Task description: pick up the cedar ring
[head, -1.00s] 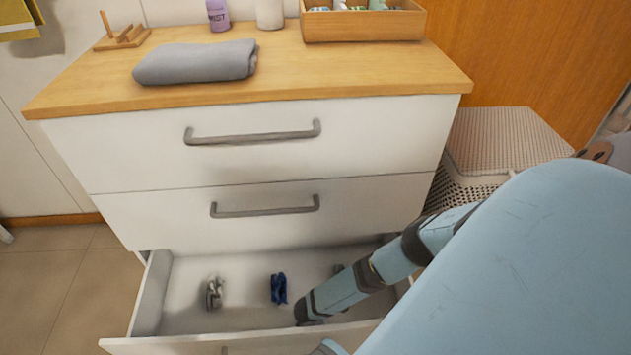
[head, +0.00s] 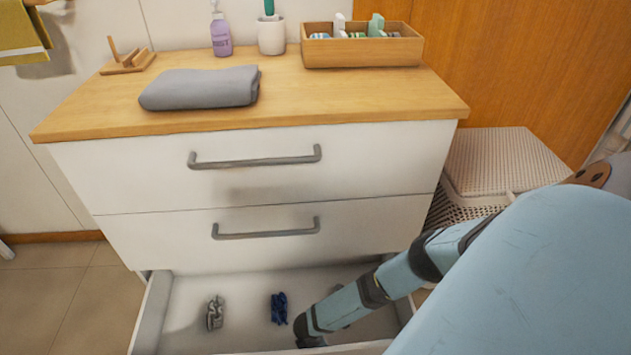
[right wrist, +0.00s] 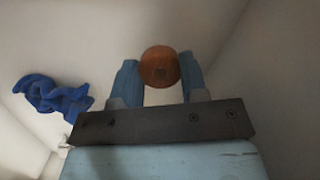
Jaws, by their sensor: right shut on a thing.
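The cedar ring (right wrist: 160,66) shows in the right wrist view as a round, orange-brown piece between the two blue fingers of my right gripper (right wrist: 160,74). The gripper is shut on it, with a finger on each side. In the head view my right arm reaches down into the open bottom drawer (head: 153,315); the ring and the fingers cannot be made out there. My left gripper is in neither view.
A crumpled blue thing (head: 279,308) lies in the drawer left of my right arm; it also shows in the right wrist view (right wrist: 55,97). A grey thing (head: 215,313) lies farther left. Two closed drawers with handles are above. A wooden box (head: 362,55) stands on top.

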